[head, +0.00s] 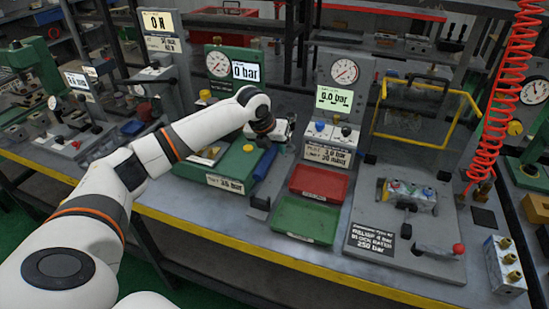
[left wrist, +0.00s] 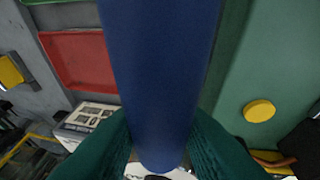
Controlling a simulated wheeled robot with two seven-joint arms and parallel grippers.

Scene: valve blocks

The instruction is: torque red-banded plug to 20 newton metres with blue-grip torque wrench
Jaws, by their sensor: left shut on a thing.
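My left gripper (head: 281,137) is shut on the blue grip of the torque wrench (left wrist: 160,70), which runs up the middle of the left wrist view between two dark teal finger pads. In the head view the blue grip (head: 265,163) shows below the gripper, over the right edge of the green test bench. The wrench's head and any scale are not visible. A metal valve block (head: 408,196) with several coloured plugs sits on the grey fixture at the right. A small red patch shows among them, but I cannot tell which plug is red-banded. My right gripper is out of view.
A red tray (head: 319,171) and a green tray (head: 307,237) lie between the green bench (head: 195,168) and the fixture (head: 433,264). A yellow-framed clear guard (head: 415,120) stands behind the block. A red coiled hose (head: 497,110) hangs at right.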

